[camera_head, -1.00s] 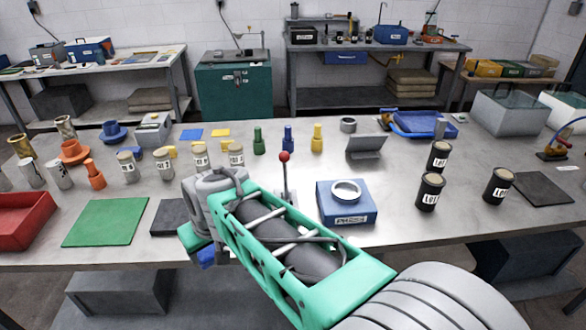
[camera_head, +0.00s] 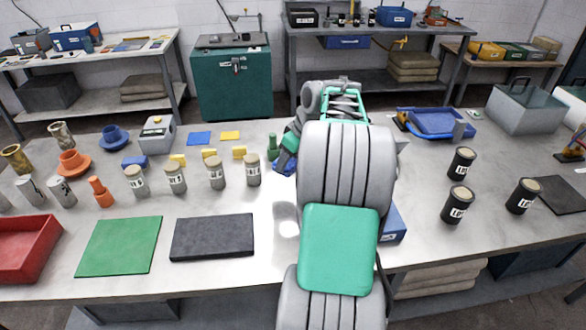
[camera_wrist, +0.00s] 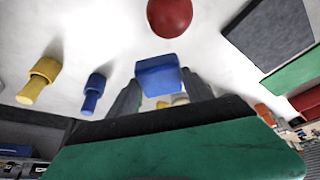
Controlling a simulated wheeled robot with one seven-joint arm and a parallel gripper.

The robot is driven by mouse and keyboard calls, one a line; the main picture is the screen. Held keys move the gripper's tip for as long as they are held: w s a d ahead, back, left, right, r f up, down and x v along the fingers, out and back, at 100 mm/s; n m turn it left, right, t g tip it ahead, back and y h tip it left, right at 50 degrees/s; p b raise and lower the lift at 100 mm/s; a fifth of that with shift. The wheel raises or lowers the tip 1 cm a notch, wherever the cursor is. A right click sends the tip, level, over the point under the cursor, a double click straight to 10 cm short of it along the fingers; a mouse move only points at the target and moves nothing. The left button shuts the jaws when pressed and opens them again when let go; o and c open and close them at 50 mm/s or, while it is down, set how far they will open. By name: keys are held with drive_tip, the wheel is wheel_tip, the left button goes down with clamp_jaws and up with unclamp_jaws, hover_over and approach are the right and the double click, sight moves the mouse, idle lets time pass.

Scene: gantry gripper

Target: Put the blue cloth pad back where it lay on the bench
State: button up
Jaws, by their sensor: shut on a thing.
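The blue cloth pad (camera_wrist: 158,75) is pinched between the two grey fingers of my gripper (camera_wrist: 160,84) in the wrist view. In the head view a blue bit of the pad (camera_head: 283,168) shows under my gripper (camera_head: 288,156), just right of the labelled tan-topped jars. The pad looks to be held above the bench (camera_head: 270,215), though the exact height cannot be told. My arm hides part of the bench's middle.
A red knob (camera_wrist: 170,15) stands close by in the wrist view, with a yellow bottle (camera_wrist: 38,82) and a blue bottle (camera_wrist: 95,92) to the left. A green bottle (camera_head: 272,146) stands beside my gripper. A black mat (camera_head: 212,237) and green mat (camera_head: 119,246) lie at the front.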

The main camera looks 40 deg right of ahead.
drive_tip(key=d+f, duration=0.1)
drive_tip(key=w+d+f, duration=0.1)
drive_tip(key=f, duration=0.1)
drive_tip(key=w+d+f+p, duration=0.1)
drive_tip(key=d+f, duration=0.1)
drive_tip(key=shift+w+f, duration=0.1)
drive_tip(key=shift+f, duration=0.15)
wheel_tip(320, 180, down, 2)
drive_tip(key=shift+f+p, duration=0.2)
drive_tip(key=shift+p, duration=0.45)
drive_tip(key=shift+f, duration=0.6)
drive_tip(key=o, duration=1.3)
